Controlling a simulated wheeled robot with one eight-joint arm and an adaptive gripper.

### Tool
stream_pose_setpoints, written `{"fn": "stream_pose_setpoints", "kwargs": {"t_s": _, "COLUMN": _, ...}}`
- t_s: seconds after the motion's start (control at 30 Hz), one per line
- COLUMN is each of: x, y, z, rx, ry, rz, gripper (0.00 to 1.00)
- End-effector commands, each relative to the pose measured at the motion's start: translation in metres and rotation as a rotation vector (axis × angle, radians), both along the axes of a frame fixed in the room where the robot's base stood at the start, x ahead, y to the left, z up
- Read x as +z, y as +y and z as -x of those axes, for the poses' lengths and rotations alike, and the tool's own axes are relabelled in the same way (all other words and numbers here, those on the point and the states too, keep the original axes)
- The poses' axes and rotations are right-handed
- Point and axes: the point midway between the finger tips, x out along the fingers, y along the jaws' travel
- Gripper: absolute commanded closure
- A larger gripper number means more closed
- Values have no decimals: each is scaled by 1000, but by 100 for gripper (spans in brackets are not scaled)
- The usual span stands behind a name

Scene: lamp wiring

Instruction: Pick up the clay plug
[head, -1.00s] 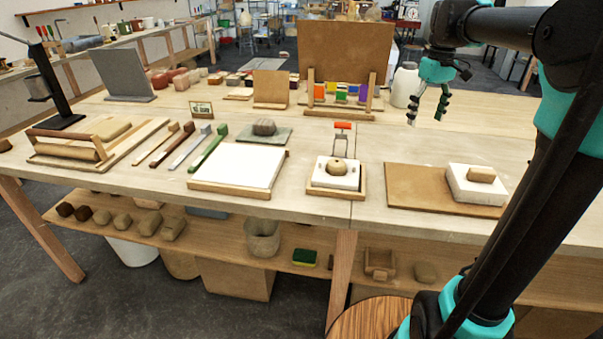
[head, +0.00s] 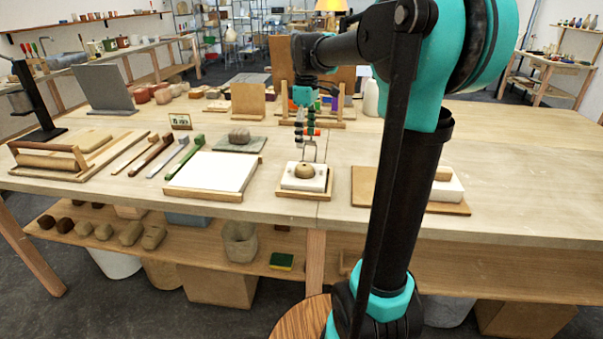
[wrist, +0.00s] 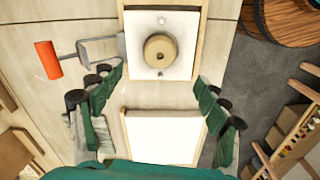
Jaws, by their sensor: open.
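The clay plug appears to be the round tan piece with a small hole in its top (head: 304,170). It sits on a white square block (head: 293,182) in a shallow wooden tray (head: 290,194). In the wrist view the plug (wrist: 160,50) lies above the picture's middle, beyond the fingertips. My gripper (head: 305,130) is open and empty, above and a little behind the plug in the head view. In the wrist view its green-and-black fingers (wrist: 160,85) stand wide apart, and nothing is between them but the table and trays beneath.
A wire tool with an orange-red handle (wrist: 48,60) is beside the plug's tray. A white slab on a wooden board (head: 212,172) lies left of it. A brown board (head: 362,186) with a white block is at the right, partly hidden by my arm. Small coloured pieces stand behind.

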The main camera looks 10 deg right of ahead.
Motion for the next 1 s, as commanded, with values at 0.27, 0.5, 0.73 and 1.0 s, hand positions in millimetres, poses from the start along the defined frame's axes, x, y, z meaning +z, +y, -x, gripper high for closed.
{"fn": "stream_pose_setpoints", "kwargs": {"t_s": 0.27, "x": -48, "y": 0, "z": 0, "rx": -1, "ry": 0, "rz": 0, "gripper": 25}}
{"fn": "stream_pose_setpoints", "kwargs": {"t_s": 0.5, "x": -63, "y": 1, "z": 0, "rx": -1, "ry": 0, "rz": 0, "gripper": 25}}
{"fn": "stream_pose_setpoints", "kwargs": {"t_s": 0.73, "x": -95, "y": 7, "z": -2, "rx": -1, "ry": 0, "rz": 0, "gripper": 25}}
{"fn": "stream_pose_setpoints", "kwargs": {"t_s": 1.0, "x": -111, "y": 7, "z": -2, "rx": -1, "ry": 0, "rz": 0, "gripper": 25}}
